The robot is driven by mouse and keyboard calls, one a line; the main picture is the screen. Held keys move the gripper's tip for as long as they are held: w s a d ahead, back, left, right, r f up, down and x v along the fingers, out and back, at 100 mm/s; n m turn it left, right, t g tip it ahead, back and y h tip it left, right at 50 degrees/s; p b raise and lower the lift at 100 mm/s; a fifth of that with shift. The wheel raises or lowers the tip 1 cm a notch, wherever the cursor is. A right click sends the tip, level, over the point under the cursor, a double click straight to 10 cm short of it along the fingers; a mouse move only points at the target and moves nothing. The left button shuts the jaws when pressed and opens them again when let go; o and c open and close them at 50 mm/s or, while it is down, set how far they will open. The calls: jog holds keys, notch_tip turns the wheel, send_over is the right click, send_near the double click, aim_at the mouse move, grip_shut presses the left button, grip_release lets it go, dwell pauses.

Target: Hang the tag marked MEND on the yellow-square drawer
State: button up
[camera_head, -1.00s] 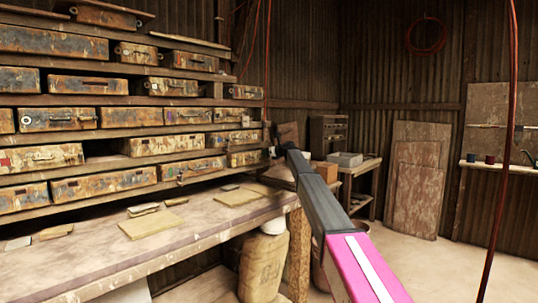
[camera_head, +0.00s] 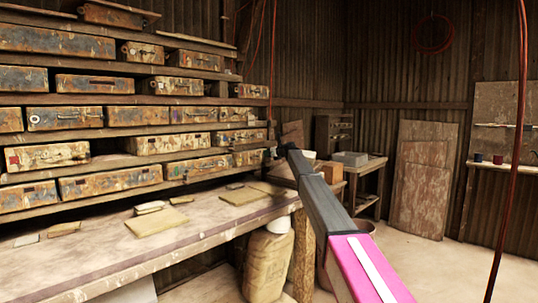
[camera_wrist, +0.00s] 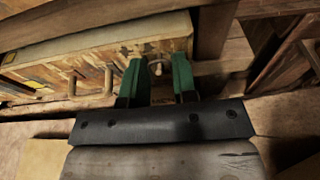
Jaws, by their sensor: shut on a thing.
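My gripper (camera_wrist: 162,80) shows two green fingers in the wrist view, close to the right part of a worn drawer front (camera_wrist: 130,58). A yellow mark (camera_wrist: 30,83) and a handle (camera_wrist: 108,80) are on the drawer front to the left. In the head view my gripper (camera_head: 272,152) is small, at the right end of the lower drawer row.
Several worn drawers (camera_head: 122,145) fill the shelves on the left. The workbench (camera_head: 100,250) below bears flat tan packets (camera_head: 155,221). In the wrist view a wooden post (camera_wrist: 212,35) stands just right of the fingers. Open floor (camera_head: 425,265) lies at the right.

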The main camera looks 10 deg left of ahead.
jog(key=o, duration=1)
jog(key=shift+d, duration=0.1)
